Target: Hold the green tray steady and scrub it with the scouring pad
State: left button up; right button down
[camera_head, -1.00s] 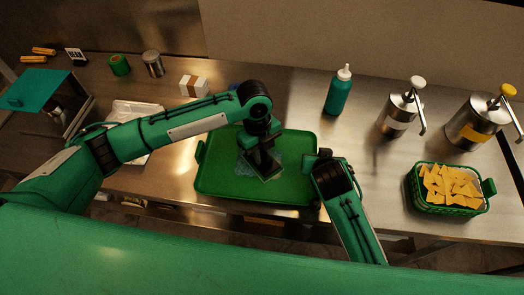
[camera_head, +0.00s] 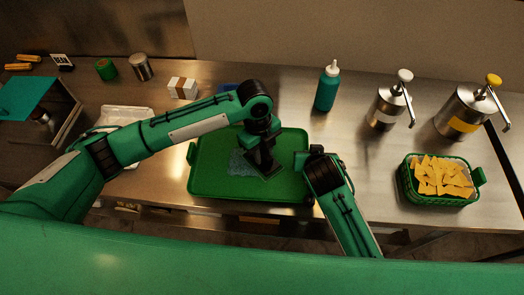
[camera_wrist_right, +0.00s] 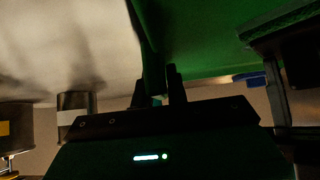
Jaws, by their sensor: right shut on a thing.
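The green tray (camera_head: 215,182) lies flat on the steel counter near its front edge. A bluish wet-looking patch (camera_head: 239,163) shows on the tray's middle. My left gripper (camera_head: 265,167) points down onto the tray, just right of the patch's middle. Its fingertips and anything between them are dark and mostly hidden by the wrist, so I cannot make out the scouring pad clearly. My right gripper (camera_head: 308,163) is at the tray's right edge. In the right wrist view its two fingers (camera_wrist_right: 158,88) are shut on the tray's green rim (camera_wrist_right: 152,45).
A green basket of chips (camera_head: 407,185) stands to the right. A teal bottle (camera_head: 326,90) and two pump dispensers (camera_head: 383,108) (camera_head: 460,112) stand behind. A white tray (camera_head: 125,113) lies left under my left arm. A small blue thing (camera_head: 228,87) is partly hidden behind that arm.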

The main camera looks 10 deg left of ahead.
pick_arm(q)
jog(key=shift+s+a+f, duration=0.15)
jog(key=shift+s+f, duration=0.05)
jog(key=shift+f, duration=0.15)
grip_shut()
jog(key=shift+w+r, duration=0.1)
jog(key=shift+r, duration=2.6)
